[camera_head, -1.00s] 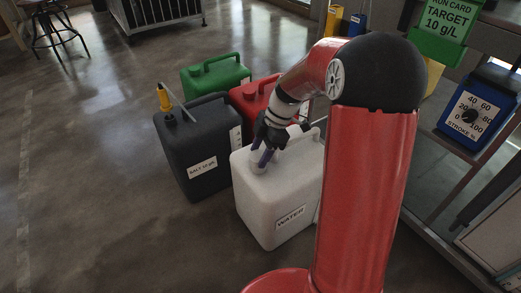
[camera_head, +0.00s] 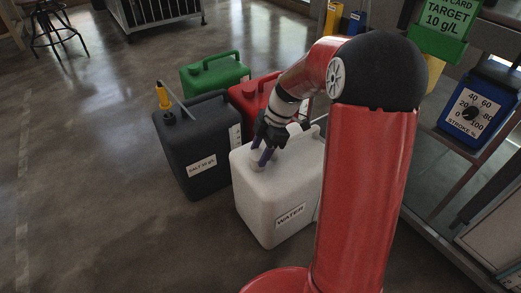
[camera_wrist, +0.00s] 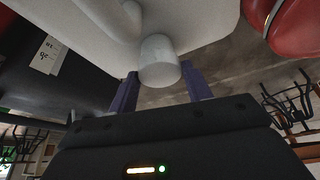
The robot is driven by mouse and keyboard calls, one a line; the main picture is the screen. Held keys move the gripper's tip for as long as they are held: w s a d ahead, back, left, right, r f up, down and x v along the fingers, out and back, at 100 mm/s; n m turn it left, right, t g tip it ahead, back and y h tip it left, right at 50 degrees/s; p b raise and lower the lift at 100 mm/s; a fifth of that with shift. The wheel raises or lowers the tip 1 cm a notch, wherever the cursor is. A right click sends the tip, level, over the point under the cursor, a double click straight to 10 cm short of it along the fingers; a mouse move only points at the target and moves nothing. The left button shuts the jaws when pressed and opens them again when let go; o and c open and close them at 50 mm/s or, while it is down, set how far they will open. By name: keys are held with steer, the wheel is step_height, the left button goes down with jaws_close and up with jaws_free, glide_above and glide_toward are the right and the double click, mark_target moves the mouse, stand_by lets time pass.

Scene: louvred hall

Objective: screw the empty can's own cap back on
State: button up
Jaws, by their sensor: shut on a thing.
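The white can (camera_head: 280,205) labelled WATER stands upright on the floor, left of my red arm in the head view. It also fills the top of the wrist view (camera_wrist: 205,22). Its white cap (camera_wrist: 159,64) shows as a short pale cylinder at the neck, and it is small in the head view (camera_head: 257,165). My gripper (camera_head: 262,156) reaches down over the neck with its purple fingers on either side of the cap. In the wrist view my gripper (camera_wrist: 160,82) is shut on the cap. Whether the threads are engaged is hidden.
A dark can (camera_head: 192,150) labelled SALT, with a yellow-topped fitting, stands close on the left. A green can (camera_head: 215,78) and a red can (camera_head: 250,98) stand behind. A rack with a blue stroke dial (camera_head: 478,108) is at right.

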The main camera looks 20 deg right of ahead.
mark_target(254, 156)
steer(key=shift+f+b, duration=0.75)
steer(key=shift+f, duration=0.1)
stand_by(0.5)
steer(key=o, duration=1)
steer(key=shift+r, duration=0.1)
steer(key=shift+r+p, duration=1.75)
steer(key=shift+r, duration=0.75)
steer(key=shift+c, duration=0.2)
